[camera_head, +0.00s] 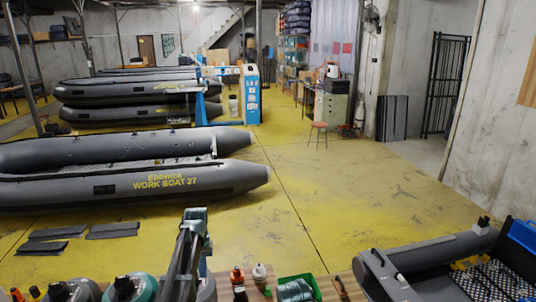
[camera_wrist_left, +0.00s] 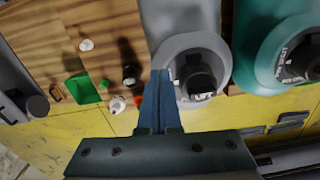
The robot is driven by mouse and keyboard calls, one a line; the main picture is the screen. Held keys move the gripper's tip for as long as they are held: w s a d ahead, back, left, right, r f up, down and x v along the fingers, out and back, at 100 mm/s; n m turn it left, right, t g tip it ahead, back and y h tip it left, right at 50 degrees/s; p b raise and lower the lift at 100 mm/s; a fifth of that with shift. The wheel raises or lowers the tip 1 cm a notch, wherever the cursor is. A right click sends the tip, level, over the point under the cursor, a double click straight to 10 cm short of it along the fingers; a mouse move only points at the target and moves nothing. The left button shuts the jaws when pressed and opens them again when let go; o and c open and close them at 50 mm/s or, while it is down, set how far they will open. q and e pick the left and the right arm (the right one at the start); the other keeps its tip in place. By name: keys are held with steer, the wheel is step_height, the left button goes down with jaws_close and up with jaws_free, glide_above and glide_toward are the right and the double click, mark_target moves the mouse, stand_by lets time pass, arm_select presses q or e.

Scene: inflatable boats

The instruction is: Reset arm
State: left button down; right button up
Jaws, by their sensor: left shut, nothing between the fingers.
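My left gripper (camera_wrist_left: 160,76) is shut and empty, its two blue-grey fingers together in the left wrist view. The fingertips show over the lower left edge of a grey jug with a black cap (camera_wrist_left: 200,80); I cannot tell whether they touch it. A teal jug (camera_wrist_left: 262,60) stands right of the grey one. In the head view my left arm rises at the bottom centre, above the worktop with the jugs; its fingertips are hard to make out there. My right gripper is not in view.
Small bottles (camera_head: 238,280) and a green tray (camera_head: 312,284) sit on the wooden worktop. Beyond, a grey inflatable boat (camera_head: 130,188) and flat dark pads (camera_head: 113,230) lie on open yellow floor.

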arm_select(q)
steer(key=s+d+f+m+b, duration=0.1)
steer(key=s+d+f+b, duration=0.3)
steer(key=s, duration=0.5)
steer(key=s+d+f+m+b, duration=0.2)
steer(key=s+d+f+b, duration=0.2)
steer(key=s+d+f, duration=0.2)
steer(key=s+d+f+m+y+b, duration=0.1)
steer(key=s+d+f+m+b, duration=0.1)
steer(key=s+d+f+b, duration=0.3)
steer(key=s+d, duration=0.4)
steer(key=s, duration=0.2)
steer(key=shift+s+d, duration=0.15)
steer(key=shift+s, duration=0.15)
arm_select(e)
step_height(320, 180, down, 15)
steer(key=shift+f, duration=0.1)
